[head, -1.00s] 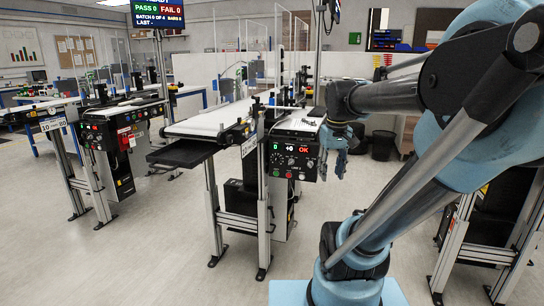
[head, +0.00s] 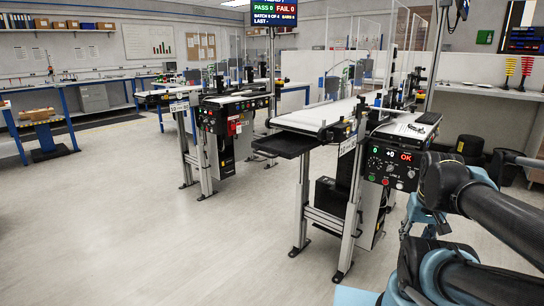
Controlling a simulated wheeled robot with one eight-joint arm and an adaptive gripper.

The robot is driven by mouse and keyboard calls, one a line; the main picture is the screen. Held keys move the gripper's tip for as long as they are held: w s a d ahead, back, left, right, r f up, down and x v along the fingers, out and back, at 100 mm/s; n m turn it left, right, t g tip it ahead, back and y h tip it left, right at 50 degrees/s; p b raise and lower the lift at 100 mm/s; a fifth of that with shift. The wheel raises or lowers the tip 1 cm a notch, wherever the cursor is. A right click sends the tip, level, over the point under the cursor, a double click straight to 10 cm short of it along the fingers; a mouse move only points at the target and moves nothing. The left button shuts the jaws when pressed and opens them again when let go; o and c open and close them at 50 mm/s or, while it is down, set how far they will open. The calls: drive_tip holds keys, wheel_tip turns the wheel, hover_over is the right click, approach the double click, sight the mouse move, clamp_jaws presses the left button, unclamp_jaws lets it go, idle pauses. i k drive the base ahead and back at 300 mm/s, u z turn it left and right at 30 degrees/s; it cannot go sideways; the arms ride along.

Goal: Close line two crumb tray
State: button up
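The line two crumb tray looks to be the flat black tray (head: 284,144) jutting out to the left below the end of the middle conveyor (head: 318,116). It stands out past the belt end. My gripper (head: 412,216) is at the lower right, in front of and below the panel's right side, well apart from the tray. Only some light blue parts of it show beside my arm, so I cannot tell whether its fingers are open or shut.
Another conveyor (head: 238,98) with a control box stands behind to the left. A black bin (head: 470,146) stands to the right. A blue-framed bench (head: 85,108) lines the back left. The floor (head: 150,220) left of and before the middle conveyor is clear.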

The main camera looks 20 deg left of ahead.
sight(288, 145)
drive_tip(key=u, duration=1.35)
